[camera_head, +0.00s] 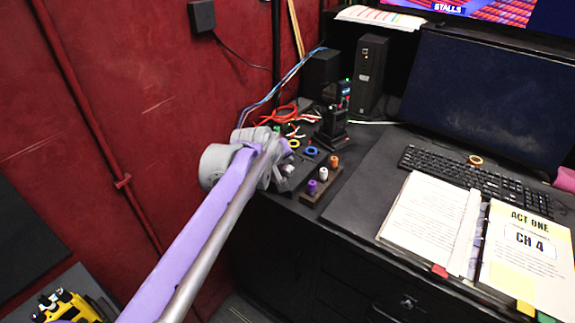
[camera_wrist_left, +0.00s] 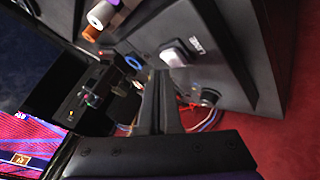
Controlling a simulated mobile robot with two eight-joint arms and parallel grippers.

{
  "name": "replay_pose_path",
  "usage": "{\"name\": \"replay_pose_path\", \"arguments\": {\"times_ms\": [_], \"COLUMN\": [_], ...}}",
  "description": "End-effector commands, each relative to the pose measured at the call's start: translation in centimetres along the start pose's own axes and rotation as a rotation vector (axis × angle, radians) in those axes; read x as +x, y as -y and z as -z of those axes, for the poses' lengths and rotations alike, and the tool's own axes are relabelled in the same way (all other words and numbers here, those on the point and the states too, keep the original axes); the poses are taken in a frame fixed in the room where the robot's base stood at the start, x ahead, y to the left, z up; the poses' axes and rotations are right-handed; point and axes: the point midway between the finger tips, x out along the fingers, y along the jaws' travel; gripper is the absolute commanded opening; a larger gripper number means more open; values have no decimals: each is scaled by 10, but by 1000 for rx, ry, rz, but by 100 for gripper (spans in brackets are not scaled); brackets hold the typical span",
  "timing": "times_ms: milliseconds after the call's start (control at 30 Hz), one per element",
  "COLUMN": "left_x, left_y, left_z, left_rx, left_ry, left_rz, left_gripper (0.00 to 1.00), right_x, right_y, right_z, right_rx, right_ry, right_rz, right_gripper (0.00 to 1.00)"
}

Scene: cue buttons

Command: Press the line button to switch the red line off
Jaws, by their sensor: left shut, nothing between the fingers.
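The line button is a pale rectangular button (camera_wrist_left: 174,54) next to a white "LINE" label (camera_wrist_left: 198,44) on a dark surface in the left wrist view. In the head view my left arm and gripper seem to cover it. My left gripper (camera_head: 282,176) is over the left end of the desk, at its console area. In the left wrist view its dark fingers (camera_wrist_left: 158,98) are together and empty, pointing toward the button. They appear apart from it, though the height gap is hard to judge. I cannot make out the red line's lamp clearly. My right gripper is not in view.
A small rack with coloured pegs (camera_head: 322,184) and a blue ring (camera_head: 311,151) stand close to the right of my gripper. Cables (camera_head: 284,114) and a black radio (camera_head: 333,118) lie behind. A keyboard (camera_head: 470,180) and open binder (camera_head: 435,222) fill the right. A red wall (camera_head: 130,110) bounds the left.

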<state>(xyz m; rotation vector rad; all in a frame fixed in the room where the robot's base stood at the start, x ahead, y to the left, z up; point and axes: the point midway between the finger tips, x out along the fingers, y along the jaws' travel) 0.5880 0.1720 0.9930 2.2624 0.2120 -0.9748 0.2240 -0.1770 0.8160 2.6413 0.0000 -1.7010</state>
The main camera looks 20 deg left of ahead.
Motion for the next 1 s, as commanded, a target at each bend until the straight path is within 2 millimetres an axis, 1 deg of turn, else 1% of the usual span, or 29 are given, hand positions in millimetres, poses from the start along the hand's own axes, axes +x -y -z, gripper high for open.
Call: {"name": "replay_pose_path", "arguments": {"times_ms": [33,300,433,900,1000], "left_x": [-2,-1,-4,-35,-37], "left_y": [-2,-1,-3,-26,-27], "left_z": [2,1,3,26,27], "left_rx": [0,0,0,0,0], "left_ry": [0,0,0,-1,0], "left_rz": [0,0,0,0,0], "left_gripper": [0,0,0,0,0], "right_x": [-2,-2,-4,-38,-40], "right_y": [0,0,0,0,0], "right_z": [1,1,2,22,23], "right_rx": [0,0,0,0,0], "right_ry": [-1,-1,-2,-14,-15], "right_rz": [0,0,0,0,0], "right_gripper": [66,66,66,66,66]}}
